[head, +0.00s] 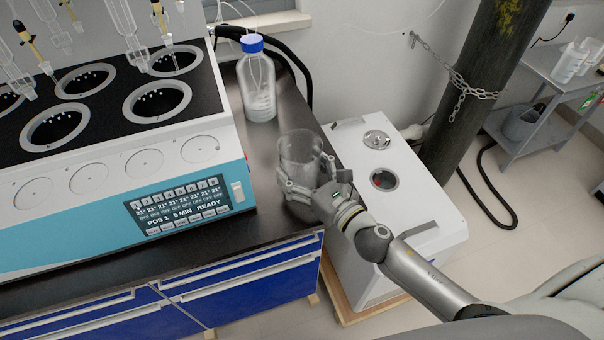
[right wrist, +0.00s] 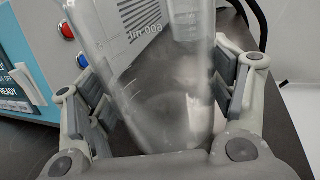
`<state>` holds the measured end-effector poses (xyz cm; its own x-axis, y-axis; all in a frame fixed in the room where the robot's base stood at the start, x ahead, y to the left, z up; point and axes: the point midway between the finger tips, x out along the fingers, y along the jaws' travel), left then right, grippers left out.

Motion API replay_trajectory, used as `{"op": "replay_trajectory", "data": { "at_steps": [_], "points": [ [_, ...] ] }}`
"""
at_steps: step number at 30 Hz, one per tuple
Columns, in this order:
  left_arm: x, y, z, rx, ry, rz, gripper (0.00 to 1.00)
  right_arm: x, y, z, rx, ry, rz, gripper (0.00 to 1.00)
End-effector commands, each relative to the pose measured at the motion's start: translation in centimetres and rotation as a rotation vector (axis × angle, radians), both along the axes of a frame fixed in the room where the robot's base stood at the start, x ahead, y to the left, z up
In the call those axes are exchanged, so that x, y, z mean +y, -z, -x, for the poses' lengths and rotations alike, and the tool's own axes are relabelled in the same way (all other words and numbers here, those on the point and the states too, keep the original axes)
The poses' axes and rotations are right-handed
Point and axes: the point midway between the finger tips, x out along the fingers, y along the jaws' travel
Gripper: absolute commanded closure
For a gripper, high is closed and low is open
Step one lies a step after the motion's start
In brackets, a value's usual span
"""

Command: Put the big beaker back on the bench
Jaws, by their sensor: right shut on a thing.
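The big beaker (head: 298,155) is clear glass and stands upright at the right end of the dark bench top (head: 262,236). My right gripper (head: 302,182) is shut around the beaker, with a finger on each side of it. In the right wrist view the beaker (right wrist: 160,85) fills the space between the fingers of the gripper (right wrist: 160,100). I cannot tell whether its base touches the bench. My left gripper is not in view.
A blue and white multi-position distiller (head: 215,175) stands just left of the beaker. A blue-capped bottle (head: 258,85) with tubing stands behind it. A white cabinet unit (head: 425,205) stands right of the bench. The bench front corner is clear.

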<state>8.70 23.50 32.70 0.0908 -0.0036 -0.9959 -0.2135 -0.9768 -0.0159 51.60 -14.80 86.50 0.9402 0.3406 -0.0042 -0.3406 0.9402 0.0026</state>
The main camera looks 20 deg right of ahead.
Motion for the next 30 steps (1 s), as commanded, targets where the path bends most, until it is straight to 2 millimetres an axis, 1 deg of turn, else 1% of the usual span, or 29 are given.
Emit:
{"op": "replay_trajectory", "data": {
  "at_steps": [1,3,11,15,16,18,20,21,30],
  "points": [
    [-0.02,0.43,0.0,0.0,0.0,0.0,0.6,0.01,0.71,0.0,0.0,0.001,-0.003,0.68],
    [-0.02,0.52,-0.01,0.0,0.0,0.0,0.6,-0.04,1.05,-0.01,-0.002,0.002,-0.002,0.68],
    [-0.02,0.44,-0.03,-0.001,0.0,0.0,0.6,-0.01,1.06,0.0,-0.003,0.0,0.001,0.68],
    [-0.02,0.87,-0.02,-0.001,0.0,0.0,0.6,0.0,1.52,0.01,-0.003,0.0,0.001,0.68],
    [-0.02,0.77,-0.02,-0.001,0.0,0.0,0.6,-0.01,1.47,0.02,-0.001,0.0,0.001,0.21],
    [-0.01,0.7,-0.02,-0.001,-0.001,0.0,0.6,-0.01,1.42,0.02,-0.001,0.0,0.001,0.12],
    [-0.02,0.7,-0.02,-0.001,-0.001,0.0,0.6,-0.01,1.42,0.02,-0.001,0.0,0.001,0.04],
    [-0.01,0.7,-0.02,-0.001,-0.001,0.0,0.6,-0.01,1.42,0.02,-0.001,0.0,0.001,0.02],
    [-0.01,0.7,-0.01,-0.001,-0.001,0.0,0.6,-0.02,1.41,0.03,-0.001,0.0,0.001,0.02]
  ]
}}
